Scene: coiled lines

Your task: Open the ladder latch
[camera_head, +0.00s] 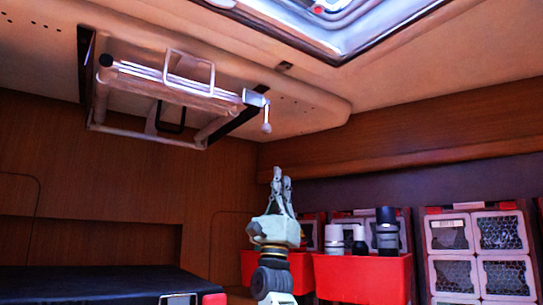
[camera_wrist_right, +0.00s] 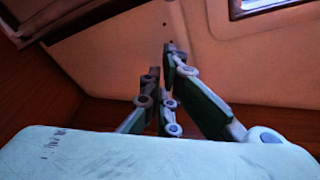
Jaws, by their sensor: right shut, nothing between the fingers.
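The folded ladder (camera_head: 165,85) is stowed against the ceiling at upper left in the head view, with white rails and a wire handle. The latch (camera_head: 257,98) is at its right end, a light plate with a small lever (camera_head: 266,120) hanging down. My right gripper (camera_head: 281,172) points up, below the latch and a little to its right in the picture, clear of it. Its fingers are shut and empty. In the right wrist view the fingertips (camera_wrist_right: 162,62) point at the ceiling, and no latch is clearly visible there. My left gripper is not in view.
Red bins (camera_head: 362,278) with white and dark bottles stand at the lower right, beside caged crates (camera_head: 480,250). A dark surface (camera_head: 100,283) lies at lower left. A ceiling hatch (camera_head: 340,25) is at the top. The air between gripper and ladder looks free.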

